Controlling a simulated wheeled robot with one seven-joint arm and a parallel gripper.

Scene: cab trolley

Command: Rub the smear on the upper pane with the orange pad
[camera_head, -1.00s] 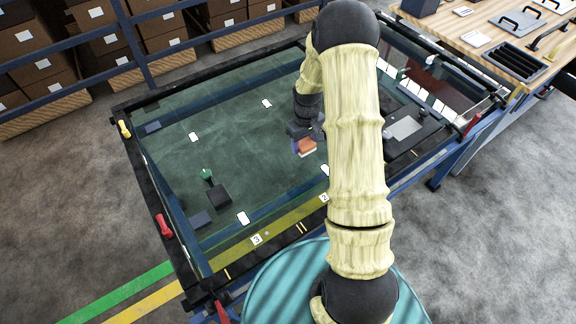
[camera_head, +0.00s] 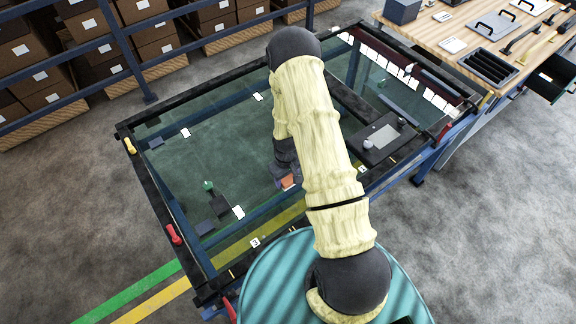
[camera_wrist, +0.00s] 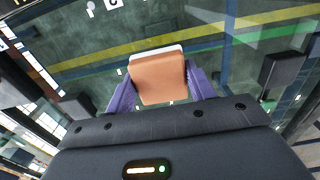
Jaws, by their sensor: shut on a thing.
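The orange pad (camera_wrist: 158,78), with a pale layer along its far edge, sits between the two purple fingers of my gripper (camera_wrist: 161,88) in the wrist view. My gripper is shut on it. In the head view the pad (camera_head: 288,182) shows small beside my arm, over the glass near the trolley's front side. I cannot tell whether it touches the glass. The glass pane (camera_head: 225,150) is greenish and see-through, set in a dark frame (camera_head: 150,190). I cannot make out a distinct smear. My arm hides part of the glass.
A dark block (camera_head: 220,206) and a green-topped item (camera_head: 208,185) show in the pane area. A black tray (camera_head: 385,137) lies to the right. Red (camera_head: 173,234) and yellow (camera_head: 130,146) handles sit on the left frame. A wooden bench (camera_head: 450,45) stands behind right.

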